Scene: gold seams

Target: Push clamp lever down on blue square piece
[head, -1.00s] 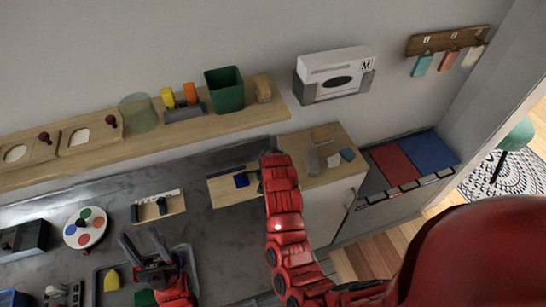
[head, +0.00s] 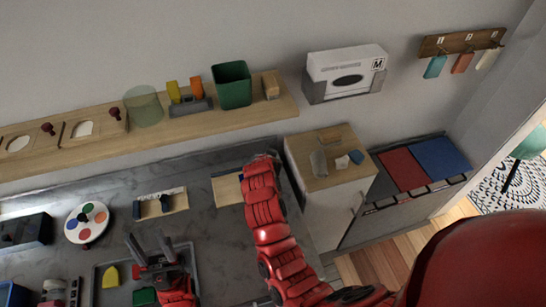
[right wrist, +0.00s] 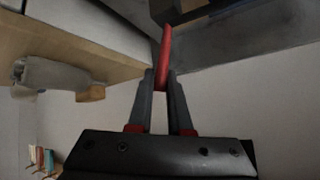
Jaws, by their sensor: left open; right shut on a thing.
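My right gripper (right wrist: 162,78) is shut on a slim red lever (right wrist: 164,48) in the right wrist view. The lever runs up from between the fingertips, close to a dark block (right wrist: 178,9). My left gripper (head: 151,245) is open and empty, low over the grey tray at the front left.
A wooden cabinet top (head: 300,152) with several small things is right of my right arm. A shelf along the wall holds a green bin (head: 232,86). A round palette (head: 87,222) and a small wooden board (head: 176,203) lie on the left. Grey counter between them is clear.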

